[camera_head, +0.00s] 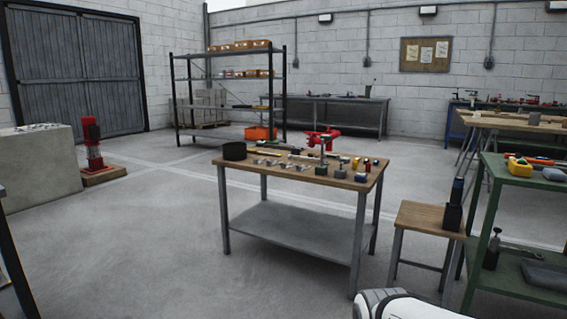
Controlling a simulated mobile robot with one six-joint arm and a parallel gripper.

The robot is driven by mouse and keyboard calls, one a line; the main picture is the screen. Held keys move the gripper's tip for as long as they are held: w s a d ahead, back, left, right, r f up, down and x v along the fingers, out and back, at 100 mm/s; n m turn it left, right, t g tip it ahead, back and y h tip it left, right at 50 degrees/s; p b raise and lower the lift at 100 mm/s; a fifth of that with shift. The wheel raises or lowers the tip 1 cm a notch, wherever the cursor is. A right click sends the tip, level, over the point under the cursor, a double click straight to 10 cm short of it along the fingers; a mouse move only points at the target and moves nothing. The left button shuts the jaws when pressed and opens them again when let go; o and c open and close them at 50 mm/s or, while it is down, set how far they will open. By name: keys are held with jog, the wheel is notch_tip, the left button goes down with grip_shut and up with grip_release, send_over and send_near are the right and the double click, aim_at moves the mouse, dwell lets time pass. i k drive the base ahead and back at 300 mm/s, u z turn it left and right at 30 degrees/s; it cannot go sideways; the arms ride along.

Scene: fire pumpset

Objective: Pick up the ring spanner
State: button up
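I cannot make out the ring spanner for certain. Several small tools and metal parts (268,161) lie on the wooden-topped workbench (345,184) in the middle of the room, too small to tell apart. Part of my own white body or arm shows at the bottom edge, right of centre. My gripper is not in view.
A wooden stool (424,216) and a green trolley (510,258) stand at right. A shelf rack (228,103) stands behind. A red pump-like unit (92,140) is at left. The left floor is clear.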

aim_at(289, 156)
jog(key=z, duration=0.15)
jog(key=i, duration=0.9)
jog(key=u, duration=0.05)
